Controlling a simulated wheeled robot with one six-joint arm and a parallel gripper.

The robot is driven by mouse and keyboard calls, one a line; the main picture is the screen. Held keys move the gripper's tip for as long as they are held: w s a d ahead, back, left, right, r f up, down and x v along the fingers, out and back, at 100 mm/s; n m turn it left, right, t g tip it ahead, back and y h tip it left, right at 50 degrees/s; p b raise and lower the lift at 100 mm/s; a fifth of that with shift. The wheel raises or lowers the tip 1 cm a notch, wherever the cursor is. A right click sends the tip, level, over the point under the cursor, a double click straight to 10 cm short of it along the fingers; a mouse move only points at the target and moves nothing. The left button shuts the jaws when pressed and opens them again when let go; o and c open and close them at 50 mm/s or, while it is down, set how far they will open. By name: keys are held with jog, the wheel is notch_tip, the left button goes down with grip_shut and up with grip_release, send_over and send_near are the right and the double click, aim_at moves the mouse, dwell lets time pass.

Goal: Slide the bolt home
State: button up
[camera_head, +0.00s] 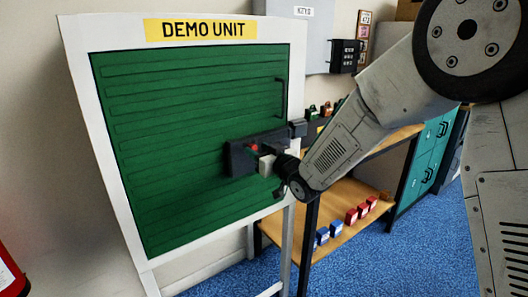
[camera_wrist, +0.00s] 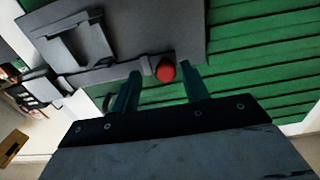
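The demo unit is a green slatted panel (camera_head: 190,120) in a white frame. A dark grey bolt assembly (camera_head: 238,160) is mounted on its right side, with a red knob (camera_head: 254,148) on it. A small grey block (camera_head: 299,128) sits at the frame's right edge. In the wrist view the red knob (camera_wrist: 165,71) stands out below the grey bolt plate (camera_wrist: 180,30). My gripper (camera_wrist: 160,80) is open, with one dark finger on each side of the knob and a visible gap to each. My wrist hides part of the assembly in the head view.
A dark handle (camera_head: 280,98) is on the panel above the bolt. A wooden bench (camera_head: 345,195) with small red and blue boxes stands behind my arm, beside teal drawers (camera_head: 425,165). A red object (camera_head: 12,275) is at the lower left.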

jog(key=shift+a, duration=0.1)
jog(key=shift+s, duration=0.1)
jog(key=v, duration=0.7)
jog(key=shift+s+d, duration=0.25)
jog(key=shift+d, duration=0.1)
